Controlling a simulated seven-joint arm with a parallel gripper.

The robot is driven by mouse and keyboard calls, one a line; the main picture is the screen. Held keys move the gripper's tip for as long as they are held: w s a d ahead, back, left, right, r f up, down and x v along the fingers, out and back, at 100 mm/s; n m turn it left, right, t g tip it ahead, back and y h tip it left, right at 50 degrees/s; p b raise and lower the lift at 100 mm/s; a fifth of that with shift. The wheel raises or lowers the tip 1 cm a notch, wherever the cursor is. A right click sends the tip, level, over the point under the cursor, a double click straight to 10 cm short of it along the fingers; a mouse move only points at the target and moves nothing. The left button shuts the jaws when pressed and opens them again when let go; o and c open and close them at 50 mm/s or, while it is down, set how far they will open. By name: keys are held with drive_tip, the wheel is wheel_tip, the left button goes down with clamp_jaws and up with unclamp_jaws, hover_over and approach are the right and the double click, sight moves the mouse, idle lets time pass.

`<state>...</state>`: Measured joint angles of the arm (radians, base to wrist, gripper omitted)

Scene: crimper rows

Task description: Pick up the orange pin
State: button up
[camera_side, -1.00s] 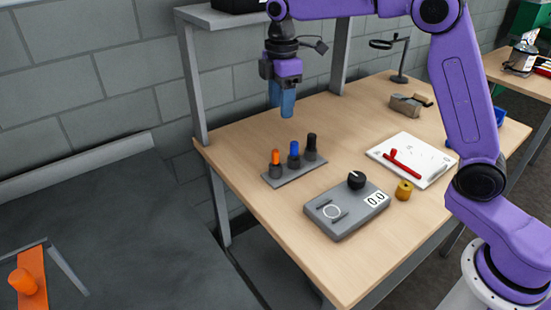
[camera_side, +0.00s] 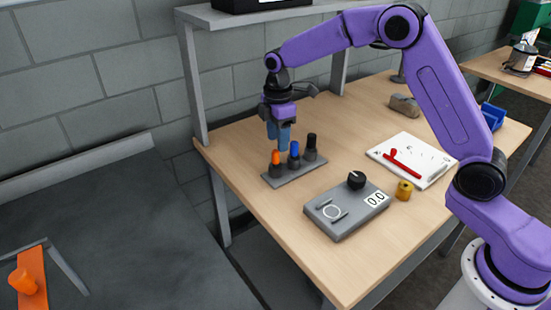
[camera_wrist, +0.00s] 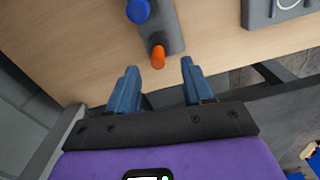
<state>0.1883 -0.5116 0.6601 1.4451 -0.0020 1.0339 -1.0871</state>
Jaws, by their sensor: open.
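The orange pin (camera_side: 276,157) stands upright at the left end of a small grey rack (camera_side: 297,172), beside a blue pin (camera_side: 294,150) and a black pin (camera_side: 311,141). My gripper (camera_side: 278,146) points down, open and empty, just above and behind the pins in the side view. In the wrist view the orange pin (camera_wrist: 158,56) lies between the lines of my two blue fingers, just beyond my gripper's tips (camera_wrist: 159,65). I cannot see either finger touching it. The blue pin (camera_wrist: 138,11) shows farther up that view; the black pin is out of it.
A grey device (camera_side: 346,210) with a black knob and a 0.0 display lies right of the rack. The table's left edge runs close to the rack.

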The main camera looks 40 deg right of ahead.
sight(276, 151)
drive_tip(key=shift+w+a+f, duration=0.1)
drive_tip(key=shift+f, duration=1.4)
drive_tip(key=shift+w+a+f, duration=0.1)
drive_tip(key=shift+f, duration=1.35)
clamp_jaws()
